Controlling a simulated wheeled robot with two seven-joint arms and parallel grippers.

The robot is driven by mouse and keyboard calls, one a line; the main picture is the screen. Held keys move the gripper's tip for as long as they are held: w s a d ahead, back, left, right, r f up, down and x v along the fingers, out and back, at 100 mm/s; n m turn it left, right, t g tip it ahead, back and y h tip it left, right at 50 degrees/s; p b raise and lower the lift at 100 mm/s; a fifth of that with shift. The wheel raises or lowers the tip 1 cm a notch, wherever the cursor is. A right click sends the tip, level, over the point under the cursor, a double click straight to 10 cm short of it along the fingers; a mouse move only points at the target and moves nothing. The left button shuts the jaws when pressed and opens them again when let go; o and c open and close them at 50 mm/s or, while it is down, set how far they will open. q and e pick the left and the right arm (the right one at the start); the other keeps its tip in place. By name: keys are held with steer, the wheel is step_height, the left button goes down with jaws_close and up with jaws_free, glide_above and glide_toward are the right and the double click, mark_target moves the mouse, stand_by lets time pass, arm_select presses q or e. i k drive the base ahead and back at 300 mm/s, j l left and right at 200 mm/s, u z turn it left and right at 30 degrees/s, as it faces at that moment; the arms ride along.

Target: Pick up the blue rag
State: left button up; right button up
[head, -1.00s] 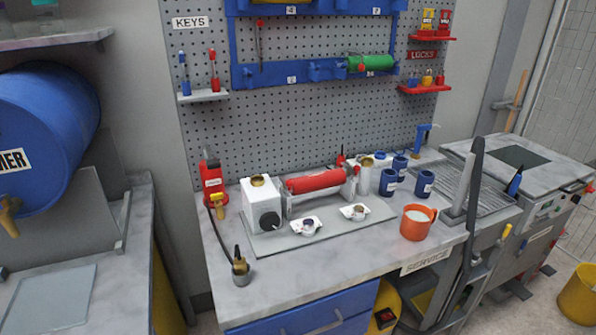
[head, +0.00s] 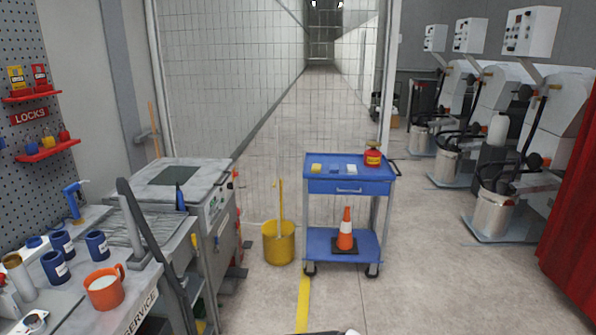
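A blue cart (head: 349,187) stands on the floor near the middle of the head view. On its top lie several small flat pieces in a row. The middle one is a small blue piece (head: 334,168) that looks like a folded rag, though it is too small to be sure. A yellow piece (head: 316,167) lies to its left and a whitish piece (head: 351,169) to its right.
A red can (head: 373,156) stands at the cart's back right. An orange cone (head: 346,230) is on its lower shelf. A yellow bucket (head: 278,243) stands left of the cart. The workbench (head: 107,319) is at left. Floor in front of the cart is clear.

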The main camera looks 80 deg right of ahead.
mark_target(333, 169)
steer(key=z, duration=2.9)
